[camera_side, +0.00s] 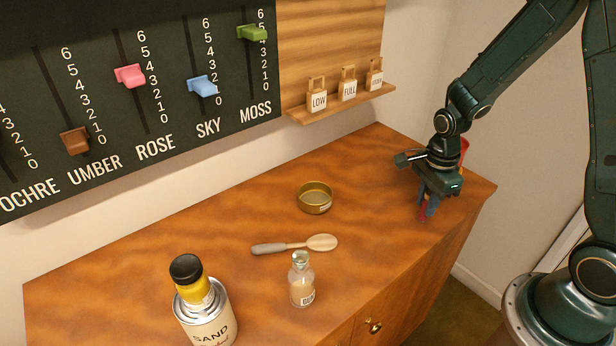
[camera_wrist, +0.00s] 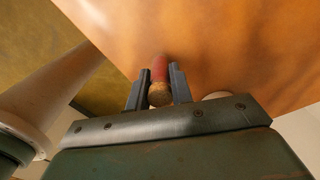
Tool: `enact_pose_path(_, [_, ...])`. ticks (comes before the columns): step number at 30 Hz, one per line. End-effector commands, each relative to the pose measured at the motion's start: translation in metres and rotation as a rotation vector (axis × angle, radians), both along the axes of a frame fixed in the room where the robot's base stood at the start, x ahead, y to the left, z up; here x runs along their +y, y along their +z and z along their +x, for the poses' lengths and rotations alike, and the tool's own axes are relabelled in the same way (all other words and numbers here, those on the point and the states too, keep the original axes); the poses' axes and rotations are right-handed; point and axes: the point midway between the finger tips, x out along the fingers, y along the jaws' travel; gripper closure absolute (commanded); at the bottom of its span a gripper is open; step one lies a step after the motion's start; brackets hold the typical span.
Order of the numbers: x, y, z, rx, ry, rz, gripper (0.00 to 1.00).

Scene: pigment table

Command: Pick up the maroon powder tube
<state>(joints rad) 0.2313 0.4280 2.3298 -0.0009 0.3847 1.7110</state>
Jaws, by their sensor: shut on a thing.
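The maroon powder tube (camera_wrist: 159,68) shows in the wrist view between my gripper's two fingers, with its tan, cork-like end toward the camera. My gripper (camera_wrist: 160,72) is shut on it near that end. In the side view my gripper (camera_side: 429,208) points down over the right end of the table, and a little of the maroon tube (camera_side: 424,214) shows at the fingers. The rest of it is hidden there. I cannot tell whether its far end touches the table.
A red object (camera_side: 464,147) is partly hidden behind my wrist. A brass dish (camera_side: 315,203), a spoon (camera_side: 290,246), a small glass bottle (camera_side: 301,286) and a SAND can (camera_side: 208,322) stand to the left. The table's right edge (camera_side: 484,207) is close to my gripper.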

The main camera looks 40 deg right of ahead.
Motion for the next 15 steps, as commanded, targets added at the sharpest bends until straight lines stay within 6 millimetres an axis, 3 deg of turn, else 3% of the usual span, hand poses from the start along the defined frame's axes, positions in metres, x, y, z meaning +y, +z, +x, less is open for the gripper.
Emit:
enact_pose_path(8, [0.0,0.014,0.001,-0.004,0.0,-0.001,1.0])
enact_pose_path(15, [0.0,0.043,0.001,-0.006,0.0,-0.001,1.0])
